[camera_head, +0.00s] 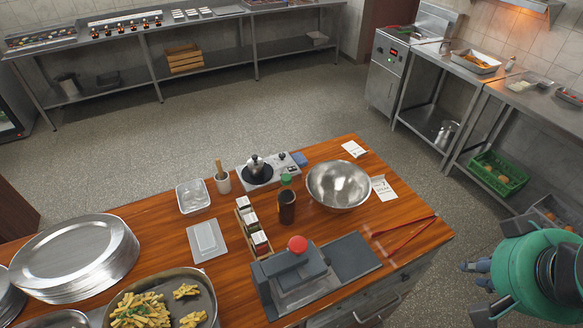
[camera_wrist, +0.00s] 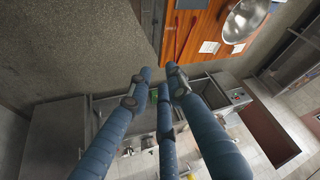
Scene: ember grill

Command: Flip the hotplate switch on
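The hotplate (camera_head: 262,180) is a small white unit with a dark round plate, at the back middle of the wooden table in the head view. A silver moka pot (camera_head: 255,164) stands on its plate. Small dark controls (camera_head: 283,157) show on its right part; they are too small to tell the switch's position. My gripper (camera_head: 478,288) is at the lower right, off the table's right end and far from the hotplate. In the wrist view its blue fingers (camera_wrist: 158,84) are spread with nothing between them. The hotplate is not seen there.
On the wooden table (camera_head: 170,240), a brown bottle (camera_head: 287,206), a steel bowl (camera_head: 338,186) and a wooden rack (camera_head: 252,228) stand near the hotplate. Floor behind the table is clear.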

